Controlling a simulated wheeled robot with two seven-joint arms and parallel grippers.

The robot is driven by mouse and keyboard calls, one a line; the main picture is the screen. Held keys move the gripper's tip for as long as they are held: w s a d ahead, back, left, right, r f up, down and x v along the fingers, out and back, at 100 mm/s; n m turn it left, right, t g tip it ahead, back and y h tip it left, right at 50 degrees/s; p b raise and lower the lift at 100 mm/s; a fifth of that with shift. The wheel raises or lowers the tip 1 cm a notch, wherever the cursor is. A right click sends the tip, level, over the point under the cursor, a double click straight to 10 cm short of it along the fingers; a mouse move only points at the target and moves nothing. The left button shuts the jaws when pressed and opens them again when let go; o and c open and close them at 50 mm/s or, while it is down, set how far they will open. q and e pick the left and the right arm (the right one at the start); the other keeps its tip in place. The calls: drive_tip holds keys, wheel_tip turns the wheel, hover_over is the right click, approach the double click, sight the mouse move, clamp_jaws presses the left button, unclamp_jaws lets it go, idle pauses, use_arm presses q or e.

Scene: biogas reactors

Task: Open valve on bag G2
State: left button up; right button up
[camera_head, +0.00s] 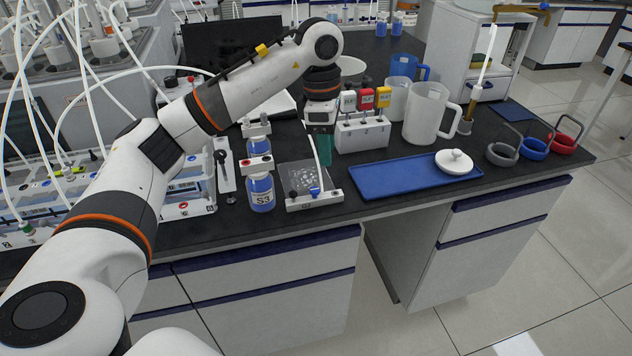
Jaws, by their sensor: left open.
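A clear, flat gas bag (300,178) lies on the black bench top in a light holder frame (316,202). Its small label is too small to read, so I cannot tell whether it is G2. A blue valve (315,192) sits near the front edge of the bag, and a white tube rises from it. Whether the valve is open or shut cannot be seen. My right gripper is out of view.
A bottle marked S3 (261,192) with blue liquid stands left of the bag. A white box with coloured tags (363,135) stands behind right. White tubes hang at left.

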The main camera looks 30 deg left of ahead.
sight(315, 189)
use_arm(q)
drive_tip(key=shift+y, duration=0.6)
drive_tip(key=a+f, duration=0.1)
drive_tip(key=f, duration=0.6)
drive_tip(key=a+f, duration=0.1)
drive_tip(key=f, duration=0.2)
drive_tip(key=shift+s+a+f, duration=0.2)
drive_tip(key=shift+a+f, duration=0.1)
drive_tip(key=shift+f, duration=0.1)
clamp_jaws()
